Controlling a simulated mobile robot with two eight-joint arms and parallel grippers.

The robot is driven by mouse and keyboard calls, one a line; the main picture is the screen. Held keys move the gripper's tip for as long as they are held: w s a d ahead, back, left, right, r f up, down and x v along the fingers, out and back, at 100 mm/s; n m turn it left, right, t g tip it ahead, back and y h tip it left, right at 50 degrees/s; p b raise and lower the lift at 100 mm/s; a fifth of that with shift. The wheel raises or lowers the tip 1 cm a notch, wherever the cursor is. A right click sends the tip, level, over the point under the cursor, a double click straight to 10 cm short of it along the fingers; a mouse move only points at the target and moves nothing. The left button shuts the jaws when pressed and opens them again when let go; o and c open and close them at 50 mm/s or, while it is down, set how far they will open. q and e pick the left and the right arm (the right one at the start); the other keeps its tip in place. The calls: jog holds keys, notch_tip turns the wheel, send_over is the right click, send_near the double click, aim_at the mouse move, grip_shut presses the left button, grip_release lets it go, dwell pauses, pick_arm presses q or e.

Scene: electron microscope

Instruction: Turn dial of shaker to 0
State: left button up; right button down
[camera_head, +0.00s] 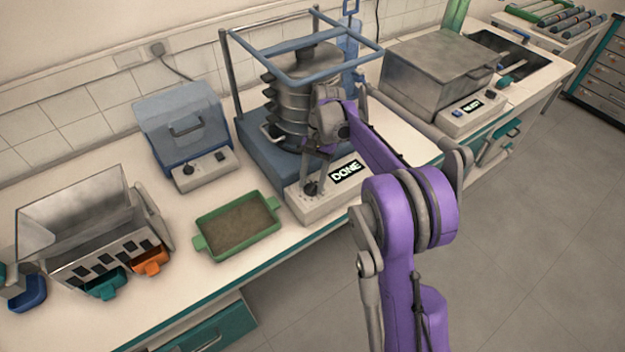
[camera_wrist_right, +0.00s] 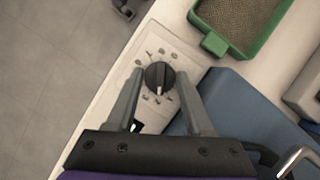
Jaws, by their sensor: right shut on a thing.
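The shaker (camera_head: 270,165) stands on the bench, with a stack of round grey sieves (camera_head: 290,105) on its blue base under a blue frame. Its light front panel (camera_head: 330,200) has a display (camera_head: 346,173) reading "DONE" and a black dial (camera_head: 311,188). My right gripper (camera_head: 313,180) reaches down to the dial. In the right wrist view the gripper (camera_wrist_right: 159,75) has one finger on each side of the dial (camera_wrist_right: 160,77), shut on it. My left gripper is not in view.
A green tray (camera_head: 205,245) of grainy material sits left of the panel. A blue-lidded device (camera_head: 185,130) and a metal splitter box (camera_head: 80,235) stand further left. A grey lidded machine (camera_head: 435,70) is at right. The bench front edge is close to the panel.

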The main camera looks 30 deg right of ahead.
jog(key=shift+n, duration=0.6)
jog(key=shift+c, duration=1.4)
grip_release()
